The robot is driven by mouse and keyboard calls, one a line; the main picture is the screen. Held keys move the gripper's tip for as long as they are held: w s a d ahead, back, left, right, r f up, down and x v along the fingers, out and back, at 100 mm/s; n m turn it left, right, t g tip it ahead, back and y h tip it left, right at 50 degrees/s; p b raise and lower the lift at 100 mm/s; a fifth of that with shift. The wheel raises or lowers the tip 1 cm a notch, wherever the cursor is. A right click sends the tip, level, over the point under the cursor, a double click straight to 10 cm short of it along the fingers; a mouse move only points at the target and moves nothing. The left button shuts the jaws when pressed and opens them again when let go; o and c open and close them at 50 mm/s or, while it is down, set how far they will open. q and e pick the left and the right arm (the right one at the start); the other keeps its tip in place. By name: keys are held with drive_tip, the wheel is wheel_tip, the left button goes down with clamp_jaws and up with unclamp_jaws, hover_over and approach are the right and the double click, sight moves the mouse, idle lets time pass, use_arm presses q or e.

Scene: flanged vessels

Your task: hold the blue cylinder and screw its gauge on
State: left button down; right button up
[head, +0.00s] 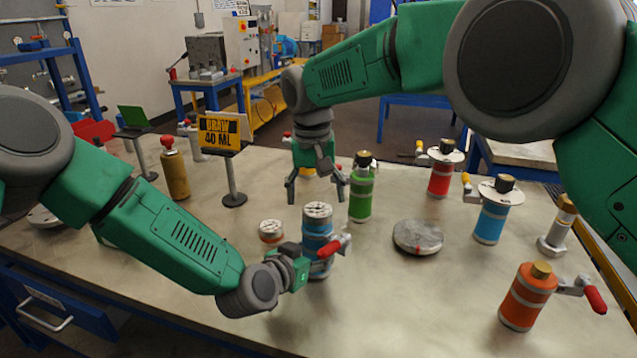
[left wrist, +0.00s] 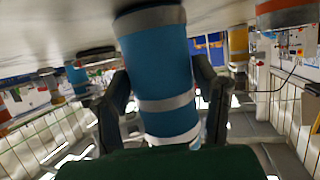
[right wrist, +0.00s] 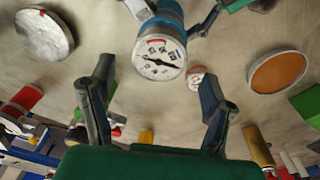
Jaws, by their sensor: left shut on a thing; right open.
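The blue cylinder (head: 317,241) stands near the middle of the table, with grey bands. My left gripper (head: 304,258) is shut around its side; the left wrist view shows a finger on each side of the cylinder (left wrist: 160,65). A round white-faced gauge (head: 317,210) sits on the cylinder's top, its dial and needle facing up in the right wrist view (right wrist: 159,57). I cannot tell how tightly it is seated. A red handle (head: 331,247) shows beside the cylinder. My right gripper (head: 315,188) is open and empty, fingers downward, behind the cylinder in the head view.
A smaller dial-topped vessel (head: 271,231) stands just left of the blue cylinder. A green cylinder (head: 361,197) stands behind right, a grey disc (head: 418,237) lies to the right, and an orange cylinder (head: 526,299) stands front right. The table's front middle is bare.

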sight(317, 207)
drive_tip(key=n, duration=0.7)
drive_tip(key=shift+s+a+r, duration=0.15)
drive_tip(key=shift+a, duration=0.2)
drive_tip(key=n, duration=0.4)
drive_tip(key=shift+a+r, duration=0.1)
drive_tip(key=shift+r, duration=0.1)
drive_tip(key=n, duration=0.4)
drive_tip(key=shift+r+n+g, duration=0.15)
drive_tip(key=shift+n+g, duration=0.25)
drive_tip(key=n, duration=0.4)
drive_tip(key=shift+r, duration=0.25)
drive_tip(key=n, duration=0.4)
drive_tip(key=shift+r+n, duration=0.25)
drive_tip(key=shift+n, duration=0.05)
drive_tip(key=n, duration=0.4)
drive_tip(key=shift+w+d+r+y, duration=0.2)
drive_tip(key=shift+w+d+y, duration=0.1)
drive_tip(key=shift+d, duration=0.1)
drive_tip(key=n, duration=0.4)
drive_tip(key=shift+w+d+r+g, duration=0.1)
drive_tip(key=shift+d+r+g, duration=0.1)
drive_tip(key=shift+d+g, duration=0.1)
drive_tip(key=shift+f, duration=0.1)
drive_tip(key=shift+s+a+f, duration=0.1)
drive_tip(key=shift+f, duration=1.85)
drive_tip(key=shift+s+a+f, duration=0.1)
drive_tip(key=shift+f, duration=1.85)
